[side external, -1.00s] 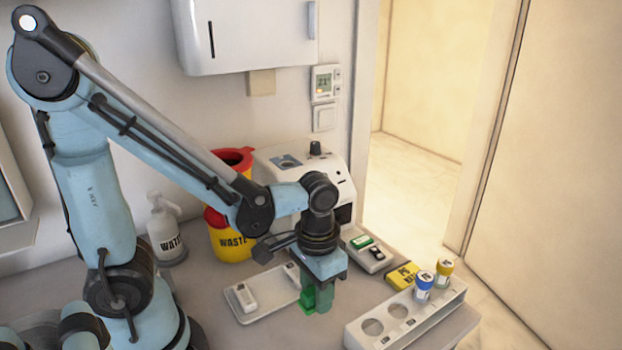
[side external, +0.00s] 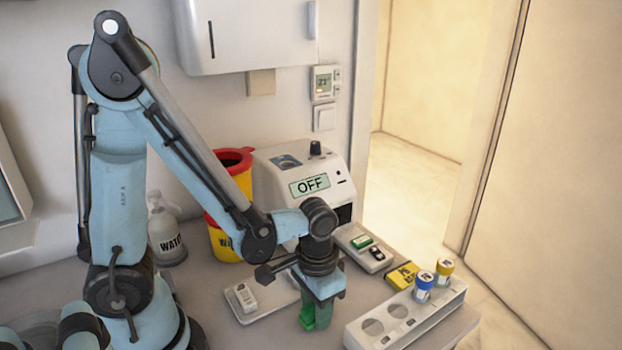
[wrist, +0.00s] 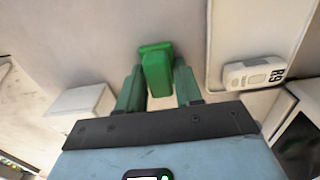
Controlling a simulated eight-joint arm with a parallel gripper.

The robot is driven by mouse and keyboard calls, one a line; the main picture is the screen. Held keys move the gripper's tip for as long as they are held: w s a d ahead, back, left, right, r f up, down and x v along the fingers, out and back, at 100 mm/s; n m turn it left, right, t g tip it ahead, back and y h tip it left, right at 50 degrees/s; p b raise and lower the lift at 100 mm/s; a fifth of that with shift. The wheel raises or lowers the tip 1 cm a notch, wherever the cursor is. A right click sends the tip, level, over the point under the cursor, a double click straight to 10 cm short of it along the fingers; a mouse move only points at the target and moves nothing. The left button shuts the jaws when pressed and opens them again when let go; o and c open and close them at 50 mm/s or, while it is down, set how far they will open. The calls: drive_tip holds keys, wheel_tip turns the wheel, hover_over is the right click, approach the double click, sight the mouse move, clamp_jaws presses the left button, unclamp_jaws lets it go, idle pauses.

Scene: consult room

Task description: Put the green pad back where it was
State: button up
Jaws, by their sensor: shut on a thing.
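My gripper (side external: 316,318) hangs low over the table, pointing down, between the white tray (side external: 272,291) and the white tube rack (side external: 412,318). It is shut on the bright green pad (side external: 307,316). In the wrist view the green pad (wrist: 157,72) shows between the two dark green fingers (wrist: 157,90) and sticks out past their tips. I cannot tell whether the pad touches the table. A white piece (side external: 245,297) lies on the left of the tray; in the wrist view it bears the mark R9 (wrist: 254,74).
Behind stand a white machine (side external: 300,170) reading OFF, a yellow-red waste bin (side external: 236,185) and a water bottle (side external: 166,235). A small holder (side external: 350,236) carries a green and a black piece. A yellow box (side external: 402,276) lies by the rack, which holds blue- and yellow-capped tubes.

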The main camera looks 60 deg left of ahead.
drive_tip(key=o, duration=1)
wheel_tip(320, 180, up, 12)
drive_tip(key=shift+w+a+r+t, duration=0.35)
drive_tip(key=shift+a+t, duration=0.4)
drive_tip(key=shift+t, duration=0.45)
drive_tip(key=shift+w+a+r+t, duration=0.35)
drive_tip(key=shift+a+t, duration=0.4)
drive_tip(key=shift+t, duration=0.45)
drive_tip(key=shift+w+a+r+t, duration=0.35)
drive_tip(key=shift+a+t, duration=0.4)
drive_tip(key=shift+t, duration=0.45)
drive_tip(key=shift+f, duration=0.1)
